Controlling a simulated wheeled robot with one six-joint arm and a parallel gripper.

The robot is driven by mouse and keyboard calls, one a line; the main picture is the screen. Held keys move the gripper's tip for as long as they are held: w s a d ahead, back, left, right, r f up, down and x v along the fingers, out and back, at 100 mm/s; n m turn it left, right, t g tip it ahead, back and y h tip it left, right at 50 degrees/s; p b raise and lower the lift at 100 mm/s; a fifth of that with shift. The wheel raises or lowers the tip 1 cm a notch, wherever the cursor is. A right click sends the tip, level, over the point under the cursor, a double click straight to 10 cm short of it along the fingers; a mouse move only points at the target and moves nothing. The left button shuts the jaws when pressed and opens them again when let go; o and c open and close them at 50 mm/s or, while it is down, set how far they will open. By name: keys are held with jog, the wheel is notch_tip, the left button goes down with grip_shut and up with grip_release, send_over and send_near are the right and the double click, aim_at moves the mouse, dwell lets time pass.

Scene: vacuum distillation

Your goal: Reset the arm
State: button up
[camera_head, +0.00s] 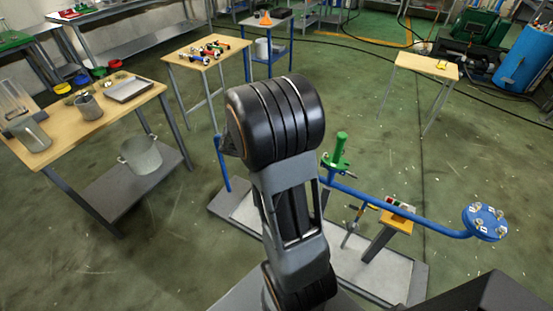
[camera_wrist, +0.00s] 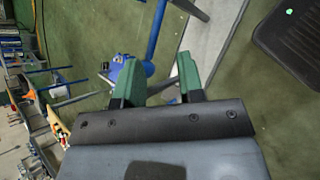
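My arm rises in the middle of the head view, with its large black joint in front of the workshop floor. My gripper (camera_wrist: 158,80) shows in the wrist view as two green fingers standing apart, with nothing between them. Below the fingers, floor and a blue pipe part (camera_wrist: 128,68) show at a distance. In the head view the gripper itself is hidden behind the arm joint.
A blue pipe (camera_head: 400,209) with a round flange (camera_head: 485,222) and a green valve (camera_head: 340,150) stand right of my arm. A wooden table (camera_head: 58,128) with metal vessels stands left. A small table (camera_head: 425,66) stands back right. Open green floor lies between.

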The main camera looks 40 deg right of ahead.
jog(key=shift+a+r, duration=0.15)
jog(key=shift+a, duration=0.15)
dwell(0.5)
jog(key=s+a+r+m+t+y, duration=0.1)
jog(key=a+r+m+t+y, duration=0.1)
jog(key=a, duration=0.5)
jog(key=s+a+r+m+t+y, duration=0.2)
jog(key=a+r+y, duration=0.2)
jog(key=a, duration=0.3)
jog(key=s+a+r+m+t+y, duration=0.2)
jog(key=a+r+m+y, duration=0.1)
jog(key=a, duration=0.5)
jog(key=shift+s+r+t, duration=0.25)
jog(key=shift+r+t, duration=0.05)
jog(key=shift+r, duration=0.05)
